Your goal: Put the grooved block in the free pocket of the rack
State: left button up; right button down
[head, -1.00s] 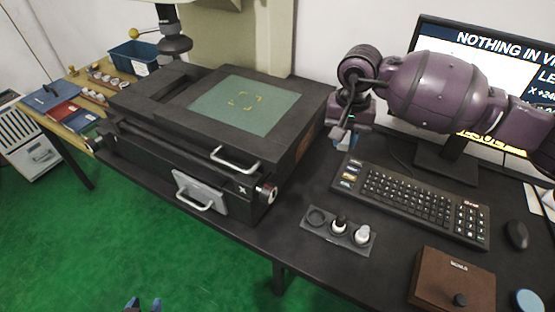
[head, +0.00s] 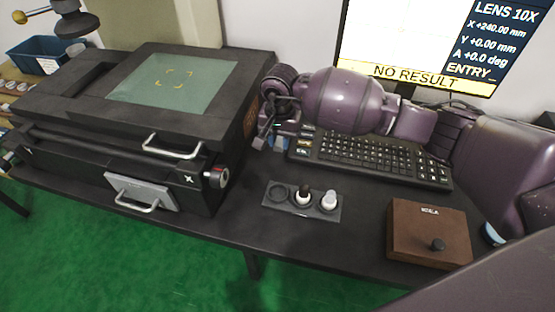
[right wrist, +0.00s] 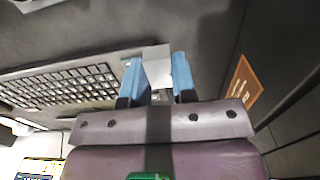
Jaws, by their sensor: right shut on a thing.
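My right gripper (head: 266,141) is beside the right side of the machine, just left of the keyboard. In the right wrist view its blue fingers (right wrist: 157,75) are shut on a pale grey block (right wrist: 157,62). The groove of this block cannot be made out, and the block is hardly visible in the head view. A small grey rack (head: 291,206) lies on the table in front of the keyboard. Its left round pocket (head: 278,193) is empty. The middle pocket holds a black-topped piece (head: 303,195) and the right one a white-topped piece (head: 328,200). My left gripper is out of view.
The dark machine (head: 95,120) with a green glass plate fills the left. The keyboard (head: 370,158) and monitor (head: 420,40) stand behind the rack. A brown box (head: 428,232) with a knob is at right. Bare table surrounds the rack.

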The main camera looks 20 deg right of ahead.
aim_at(280, 168)
jog(key=shift+f+b, duration=0.7)
jog(key=shift+f, duration=3.8)
jog(key=c, duration=0.9)
grip_release()
jog(key=shift+r, duration=0.15)
jog(key=shift+c, duration=0.2)
